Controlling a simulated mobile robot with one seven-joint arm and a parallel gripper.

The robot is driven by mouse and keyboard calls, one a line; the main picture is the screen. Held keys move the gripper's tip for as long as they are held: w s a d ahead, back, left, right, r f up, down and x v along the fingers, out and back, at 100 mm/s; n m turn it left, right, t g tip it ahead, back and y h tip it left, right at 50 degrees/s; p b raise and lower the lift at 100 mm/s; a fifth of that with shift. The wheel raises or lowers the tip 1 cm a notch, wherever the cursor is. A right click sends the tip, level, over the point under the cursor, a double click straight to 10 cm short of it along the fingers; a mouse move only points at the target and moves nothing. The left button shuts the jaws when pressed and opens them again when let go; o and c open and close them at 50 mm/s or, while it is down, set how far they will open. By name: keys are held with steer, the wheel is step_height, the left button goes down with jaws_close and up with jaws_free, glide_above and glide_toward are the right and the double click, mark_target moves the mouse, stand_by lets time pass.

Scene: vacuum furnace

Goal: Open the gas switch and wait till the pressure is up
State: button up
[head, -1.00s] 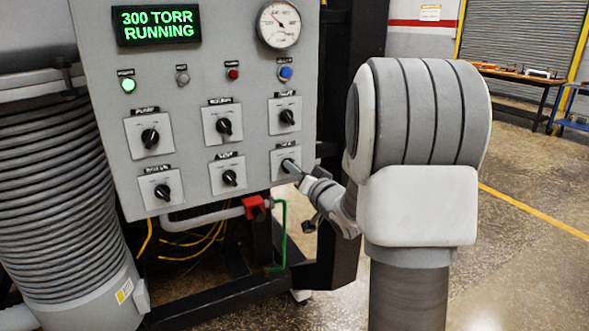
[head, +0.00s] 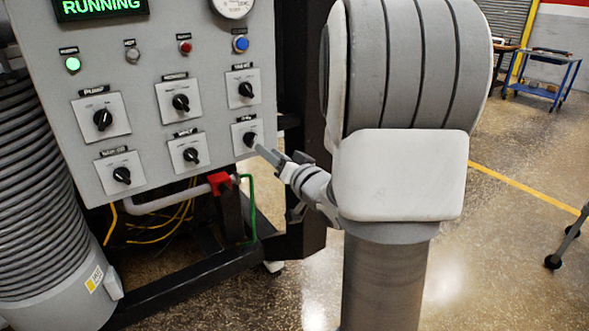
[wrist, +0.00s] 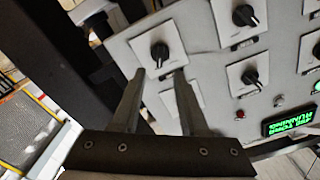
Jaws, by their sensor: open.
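The lower-right rotary switch (head: 249,139), a black knob on a white plate with a blurred label, seems to be the gas switch. It also shows in the upside-down wrist view (wrist: 160,54), just beyond my fingertips. My gripper (head: 265,153) is open, just below and right of that knob in the head view. In the wrist view my gripper (wrist: 158,76) has its fingertips spread near the knob's lower edge, and nothing is held. The green display (head: 100,7) reads RUNNING; its upper line is cut off. It is upside down in the wrist view (wrist: 289,121). The pressure gauge (head: 232,6) is cut off, its needle hidden.
Several similar switches, including the one above (head: 245,90) and the one to the left (head: 190,155), sit close by on the grey panel (head: 150,80). A red valve (head: 219,183) and a green pipe (head: 251,210) lie below. Open floor lies to the right.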

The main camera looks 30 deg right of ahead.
steer(key=s+b, duration=0.6)
steer(key=s, duration=0.4)
steer(key=shift+s+d, duration=0.15)
